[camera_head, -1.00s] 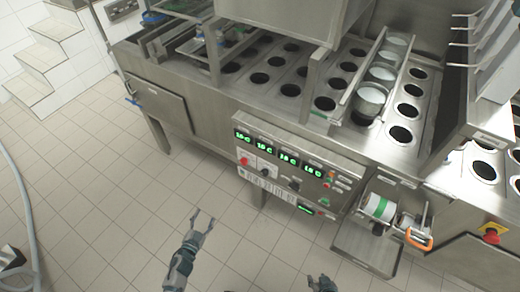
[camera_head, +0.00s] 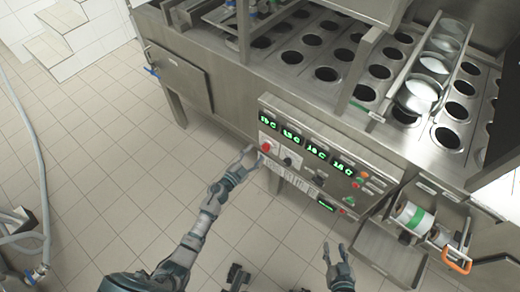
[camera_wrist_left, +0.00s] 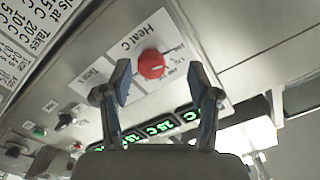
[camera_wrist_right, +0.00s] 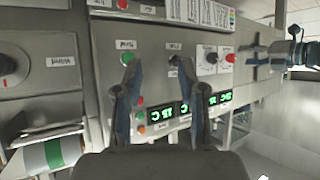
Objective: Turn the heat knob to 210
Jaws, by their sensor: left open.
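The red heat knob (camera_head: 266,147) is on the left part of the control panel (camera_head: 325,165), under the green displays. In the left wrist view the red knob (camera_wrist_left: 151,64) sits on a white plate labelled "Heat C", between and beyond my open fingers; its exact setting is too small to read. My left gripper (camera_head: 251,157) is open just left of the knob, and it seems not to touch it. It also shows in the left wrist view (camera_wrist_left: 161,85). My right gripper (camera_head: 336,252) is open and empty, below the panel; it also shows in the right wrist view (camera_wrist_right: 155,75).
Green digital displays (camera_head: 317,150) line the panel's upper part. A roll with a green band (camera_head: 412,216) and an orange handle (camera_head: 457,262) are at the right. The machine top (camera_head: 330,45) has several round holes. Tiled floor (camera_head: 110,200) is open at the left.

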